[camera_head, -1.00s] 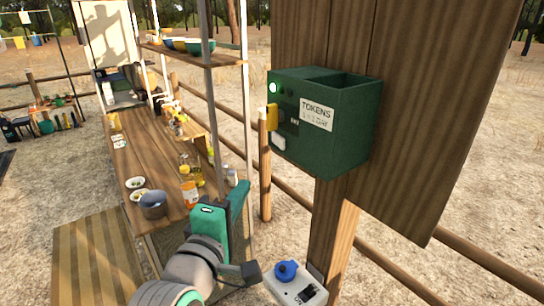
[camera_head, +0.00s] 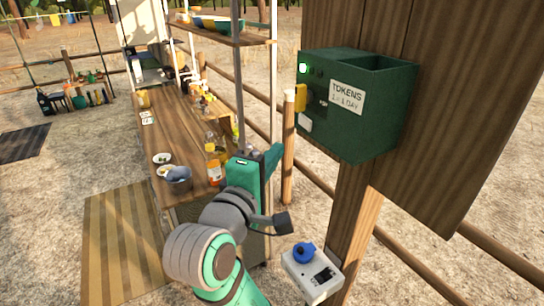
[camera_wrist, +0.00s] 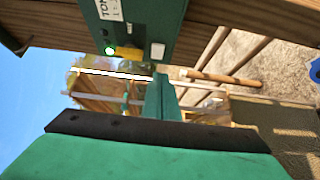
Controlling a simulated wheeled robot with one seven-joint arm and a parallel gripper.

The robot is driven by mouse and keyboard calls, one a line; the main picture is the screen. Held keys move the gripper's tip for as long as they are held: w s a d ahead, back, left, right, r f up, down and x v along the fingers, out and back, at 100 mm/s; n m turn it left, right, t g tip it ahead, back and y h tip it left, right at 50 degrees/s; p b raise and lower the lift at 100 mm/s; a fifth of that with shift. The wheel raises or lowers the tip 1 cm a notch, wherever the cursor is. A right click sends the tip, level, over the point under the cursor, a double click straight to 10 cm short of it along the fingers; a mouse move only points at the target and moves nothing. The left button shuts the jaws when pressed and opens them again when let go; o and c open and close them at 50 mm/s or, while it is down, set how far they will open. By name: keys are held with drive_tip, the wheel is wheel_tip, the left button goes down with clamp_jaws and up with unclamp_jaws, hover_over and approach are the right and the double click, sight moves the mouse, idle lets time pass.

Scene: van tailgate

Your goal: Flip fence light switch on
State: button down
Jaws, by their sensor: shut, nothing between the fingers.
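A dark green token box (camera_head: 375,125) is fixed to a wooden board and post at the right. Its left face carries a lit green lamp (camera_head: 304,68), a yellow part (camera_head: 300,98) and a white rocker-like piece (camera_head: 305,123). The box's face shows sideways at the top of the wrist view, with the white piece (camera_wrist: 157,50) near its right edge. A white box (camera_head: 313,278) with a blue knob sits lower on the post. I cannot tell which is the fence light switch. My teal gripper (camera_head: 273,157) is shut and empty, left of and below the token box, apart from it.
A wooden counter (camera_head: 185,135) with bowls and bottles stands behind my gripper at the left, under a shelf (camera_head: 215,33). Fence rails (camera_head: 400,255) run past the post. A striped mat (camera_head: 115,245) lies on the ground.

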sight(311, 130)
drive_tip(key=shift+w+d, duration=0.9)
drive_tip(key=shift+w, duration=0.4)
drive_tip(key=shift+w+d, duration=0.95)
drive_tip(key=shift+w, duration=0.4)
drive_tip(key=shift+w+d, duration=0.9)
drive_tip(key=shift+w, duration=0.4)
drive_tip(key=shift+w+d, duration=0.2)
drive_tip(key=shift+d, duration=0.65)
drive_tip(key=shift+a, duration=0.15)
